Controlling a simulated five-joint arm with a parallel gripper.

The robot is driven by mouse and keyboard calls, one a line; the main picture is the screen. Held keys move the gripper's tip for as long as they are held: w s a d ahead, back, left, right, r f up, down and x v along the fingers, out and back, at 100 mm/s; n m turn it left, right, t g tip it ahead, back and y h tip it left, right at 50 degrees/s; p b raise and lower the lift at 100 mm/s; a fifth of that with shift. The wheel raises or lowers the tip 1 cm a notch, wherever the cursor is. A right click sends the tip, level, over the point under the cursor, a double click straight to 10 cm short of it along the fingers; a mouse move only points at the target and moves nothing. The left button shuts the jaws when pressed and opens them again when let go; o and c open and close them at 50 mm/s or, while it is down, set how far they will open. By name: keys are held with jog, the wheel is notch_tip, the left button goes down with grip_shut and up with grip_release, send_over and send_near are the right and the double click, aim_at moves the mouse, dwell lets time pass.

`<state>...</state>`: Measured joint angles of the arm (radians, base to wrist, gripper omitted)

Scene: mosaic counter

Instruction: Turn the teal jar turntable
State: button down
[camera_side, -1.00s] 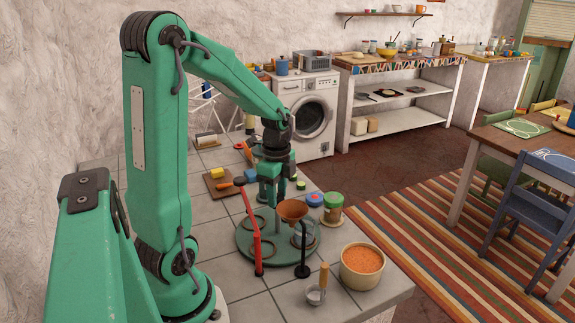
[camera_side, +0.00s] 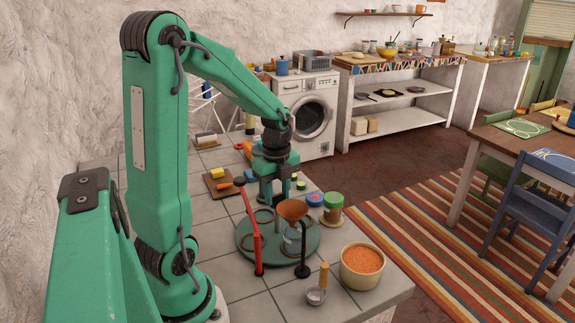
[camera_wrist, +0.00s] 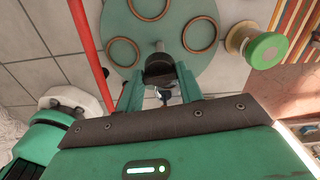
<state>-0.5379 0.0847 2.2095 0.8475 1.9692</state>
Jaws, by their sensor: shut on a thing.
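The teal turntable (camera_side: 302,252) is a round disc on the tiled counter, with ring-shaped seats on it. My gripper (camera_side: 272,203) reaches down at the far side of the disc. In the wrist view my gripper (camera_wrist: 159,82) is shut on a dark knob (camera_wrist: 158,66) near the disc's edge. The knob is hidden in the side view.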

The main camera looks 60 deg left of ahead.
jog(key=shift+m, duration=0.8)
jog(key=c, duration=0.9)
grip_release()
jog(key=shift+r, duration=0.1)
jog(key=shift+r, duration=3.85)
